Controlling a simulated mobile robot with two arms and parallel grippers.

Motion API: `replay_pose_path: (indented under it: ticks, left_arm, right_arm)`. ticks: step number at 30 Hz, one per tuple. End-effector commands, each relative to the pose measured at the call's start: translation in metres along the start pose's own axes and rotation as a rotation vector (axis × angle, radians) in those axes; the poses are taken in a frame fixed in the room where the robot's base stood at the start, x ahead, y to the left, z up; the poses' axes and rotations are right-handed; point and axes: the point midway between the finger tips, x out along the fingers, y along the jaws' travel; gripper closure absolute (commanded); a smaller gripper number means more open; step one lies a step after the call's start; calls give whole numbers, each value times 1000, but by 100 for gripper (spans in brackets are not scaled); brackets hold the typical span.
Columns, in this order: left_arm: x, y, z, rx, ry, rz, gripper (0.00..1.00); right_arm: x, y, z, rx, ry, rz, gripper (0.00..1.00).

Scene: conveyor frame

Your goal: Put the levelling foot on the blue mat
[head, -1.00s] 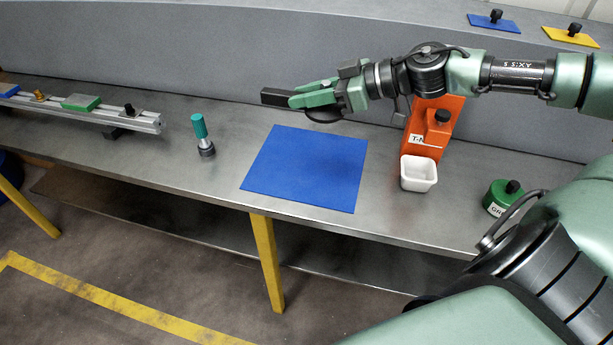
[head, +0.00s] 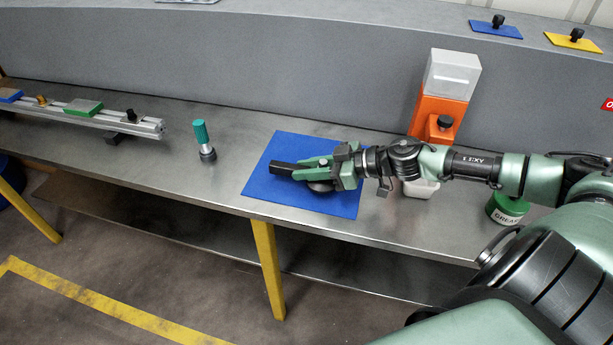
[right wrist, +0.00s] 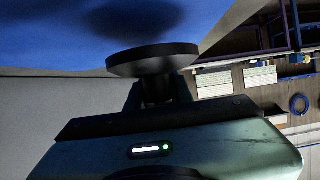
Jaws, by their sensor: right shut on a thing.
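My right gripper (head: 298,170) is over the blue mat (head: 262,188) in the head view. It is shut on the levelling foot, whose dark round base (head: 320,187) shows below the fingers. In the right wrist view the foot is a black disc (right wrist: 153,60) with a short stem between the fingers. The blue mat (right wrist: 60,35) shows beyond the disc with a dark shadow on it. The disc appears close to the mat; I cannot tell whether they touch. My left gripper is not in view.
A teal-handled tool (head: 201,135) stands left of the mat. An aluminium rail (head: 90,118) with coloured blocks lies farther left. An orange dispenser (head: 437,112), a white cup (head: 420,190) and a green grease tin (head: 505,210) are to the right, partly behind my arm.

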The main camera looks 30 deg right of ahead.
Motion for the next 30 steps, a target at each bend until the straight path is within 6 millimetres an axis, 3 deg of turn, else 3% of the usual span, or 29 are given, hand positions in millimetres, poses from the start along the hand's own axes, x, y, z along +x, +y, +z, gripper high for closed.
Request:
replay_pose_path:
  ticks: [5, 17, 18, 19, 30]
  left_arm:
    - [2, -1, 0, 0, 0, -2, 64]
    - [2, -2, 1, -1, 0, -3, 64]
    - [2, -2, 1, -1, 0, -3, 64]
    - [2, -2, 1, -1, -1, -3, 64]
    - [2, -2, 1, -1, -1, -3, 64]
  right_arm:
    - [9, 0, 21, 2, 2, 1, 100]
    - [11, 0, 25, 0, 2, 0, 100]
    - [10, 0, 25, 0, 0, 0, 67]
    - [10, 0, 25, 0, 0, 0, 59]
    - [10, 0, 24, -1, -1, 0, 57]
